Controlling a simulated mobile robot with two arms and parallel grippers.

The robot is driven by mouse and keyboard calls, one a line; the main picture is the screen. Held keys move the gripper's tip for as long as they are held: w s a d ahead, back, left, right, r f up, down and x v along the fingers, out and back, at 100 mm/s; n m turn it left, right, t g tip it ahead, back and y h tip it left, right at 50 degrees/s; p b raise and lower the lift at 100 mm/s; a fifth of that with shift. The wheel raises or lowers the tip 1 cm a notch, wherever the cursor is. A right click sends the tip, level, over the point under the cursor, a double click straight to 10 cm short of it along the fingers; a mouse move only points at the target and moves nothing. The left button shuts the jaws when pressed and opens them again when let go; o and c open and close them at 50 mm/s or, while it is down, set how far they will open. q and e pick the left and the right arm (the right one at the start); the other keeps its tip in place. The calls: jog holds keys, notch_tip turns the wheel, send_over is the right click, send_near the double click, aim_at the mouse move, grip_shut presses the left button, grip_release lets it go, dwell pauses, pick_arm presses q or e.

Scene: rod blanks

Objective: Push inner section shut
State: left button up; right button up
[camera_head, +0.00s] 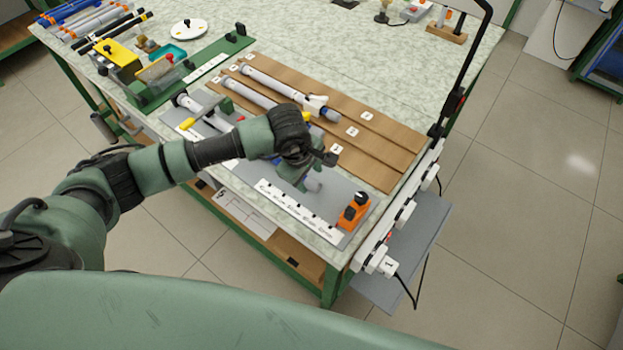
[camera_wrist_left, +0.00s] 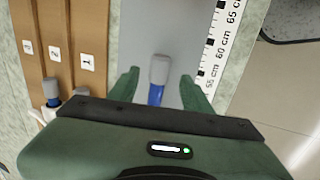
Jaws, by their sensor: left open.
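A telescopic rod lies on the grey measuring board (camera_head: 330,207) in the head view. Its outer section (camera_head: 190,103) shows at the left; my left arm hides its middle. The inner section's grey end (camera_head: 313,184) shows just past my left gripper (camera_head: 300,178). In the left wrist view, the grey end cap (camera_wrist_left: 160,70) and a blue band (camera_wrist_left: 156,95) of the inner section stand between the two green fingers of the left gripper (camera_wrist_left: 159,80). The fingers are open, with a gap on each side of the rod. My right gripper is not in view.
A white scale (camera_head: 295,210) runs along the board's near edge, with an orange block (camera_head: 354,212) at its right end. Brown slotted boards (camera_head: 380,165) with numbered labels hold other rods (camera_head: 290,90) behind. A black post (camera_head: 465,75) rises at the table's right edge.

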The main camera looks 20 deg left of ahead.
aim_at(312, 182)
pick_arm(q)
jog(key=shift+x, duration=1.95)
jog(key=shift+d, duration=0.1)
grip_shut()
